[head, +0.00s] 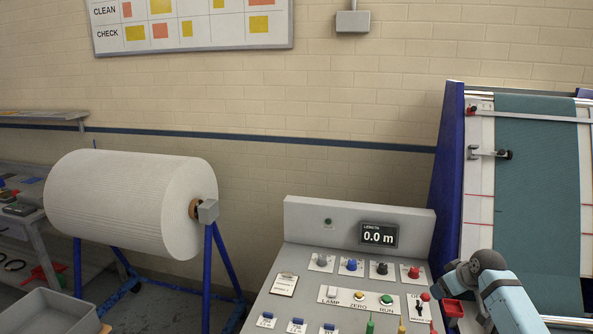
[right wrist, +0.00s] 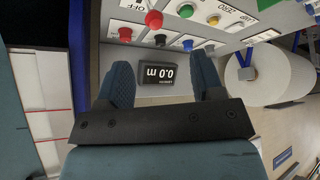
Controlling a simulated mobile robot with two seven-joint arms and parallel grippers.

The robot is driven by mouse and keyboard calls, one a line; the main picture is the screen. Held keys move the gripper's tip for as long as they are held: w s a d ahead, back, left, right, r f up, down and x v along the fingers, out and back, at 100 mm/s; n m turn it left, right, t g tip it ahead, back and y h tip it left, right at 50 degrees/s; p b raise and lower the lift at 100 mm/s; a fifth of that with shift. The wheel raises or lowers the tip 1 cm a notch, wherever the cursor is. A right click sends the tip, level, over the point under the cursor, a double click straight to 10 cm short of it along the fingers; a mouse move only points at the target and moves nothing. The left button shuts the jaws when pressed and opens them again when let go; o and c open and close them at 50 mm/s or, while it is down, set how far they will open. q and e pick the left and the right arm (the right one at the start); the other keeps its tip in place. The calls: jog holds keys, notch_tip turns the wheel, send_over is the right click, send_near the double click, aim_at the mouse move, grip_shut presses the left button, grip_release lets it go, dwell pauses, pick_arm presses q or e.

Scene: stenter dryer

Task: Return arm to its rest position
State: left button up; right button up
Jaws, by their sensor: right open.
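My right arm (head: 507,300), light blue with a dark joint, reaches in at the lower right of the head view, over the right edge of the control panel (head: 360,222). In the right wrist view my right gripper (right wrist: 161,64) has its two dark blue fingers spread apart with nothing between them. The panel with its length display (right wrist: 158,74) lies beyond the fingertips, apart from them. The display (head: 379,235) reads 0.0 m in the head view. My left gripper is not in view.
Colored knobs (head: 351,265) and switches stand up from the panel. A small red tray (head: 453,308) is close to my right arm. The dryer frame (head: 448,165) with green cloth (head: 537,180) stands at right. A large white roll (head: 130,200) is at left.

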jog(key=w+d+r+m+t+h, duration=0.1)
jog(key=w+d+r+t+h, duration=0.1)
jog(key=w+r+t, duration=0.3)
jog(key=w+d+r+m+t+h, duration=0.1)
jog(key=w+d+r+t+h, duration=0.15)
jog(key=r+t, duration=0.45)
jog(key=s+a+f+n+g+y, duration=0.1)
jog(key=s+a+f+g+y, duration=0.1)
jog(key=s+a+f, duration=0.7)
jog(key=s+a+f+g+y, duration=0.2)
jog(key=s+a+f, duration=0.2)
jog(key=s+f, duration=0.75)
jog(key=s+a+f+g, duration=0.1)
jog(key=s+a+f, duration=0.2)
jog(key=s, duration=0.6)
jog(key=s+a+f+g+y, duration=0.1)
jog(key=s+a+f, duration=0.2)
jog(key=s, duration=0.7)
jog(key=s+a+f+g, duration=0.1)
jog(key=s+a+f, duration=0.3)
jog(key=s, duration=0.6)
jog(key=shift+a+m+y, duration=0.3)
jog(key=shift+a+y, duration=0.05)
jog(key=shift+a, duration=0.6)
